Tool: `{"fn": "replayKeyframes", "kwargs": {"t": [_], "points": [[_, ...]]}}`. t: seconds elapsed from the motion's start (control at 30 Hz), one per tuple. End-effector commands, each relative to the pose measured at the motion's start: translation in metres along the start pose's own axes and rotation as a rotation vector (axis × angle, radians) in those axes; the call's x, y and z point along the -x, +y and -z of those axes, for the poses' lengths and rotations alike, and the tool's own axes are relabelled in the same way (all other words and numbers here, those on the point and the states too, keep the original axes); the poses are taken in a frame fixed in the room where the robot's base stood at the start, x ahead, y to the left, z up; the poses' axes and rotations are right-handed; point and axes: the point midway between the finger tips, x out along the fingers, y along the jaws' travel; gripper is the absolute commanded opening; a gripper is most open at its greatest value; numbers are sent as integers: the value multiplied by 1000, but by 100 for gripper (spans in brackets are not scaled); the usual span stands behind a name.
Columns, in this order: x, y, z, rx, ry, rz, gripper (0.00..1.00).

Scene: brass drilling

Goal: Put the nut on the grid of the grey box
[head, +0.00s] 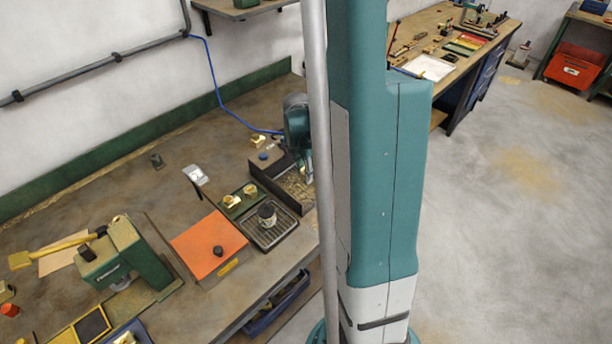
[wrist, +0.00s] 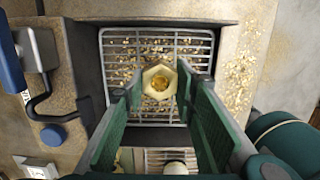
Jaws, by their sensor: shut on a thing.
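My gripper (wrist: 159,85) shows in the wrist view with two green fingers reaching in from below. It is shut on the brass nut (wrist: 159,82), which is hexagonal with a hole facing the camera. The nut appears over the wire grid (wrist: 118,48) of the grey box (wrist: 228,60). How high it is above the wires is hard to tell.
A green tray (head: 240,208) with brass pieces and a gridded tray (head: 290,219) with a dark-topped cylinder lie in front of the box. An orange plate (head: 205,245) is to their left. A blue puck (wrist: 53,135) and metal chips lie near the box.

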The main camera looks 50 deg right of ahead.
Motion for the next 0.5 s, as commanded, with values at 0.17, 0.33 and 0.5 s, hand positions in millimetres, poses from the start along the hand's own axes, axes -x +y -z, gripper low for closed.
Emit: {"fn": "replayKeyframes", "kwargs": {"t": [0.17,0.33,0.5], "points": [[-16,0,2,0,0,0,9],[-23,0,2,0,0,0,9],[-23,0,2,0,0,0,9]]}}
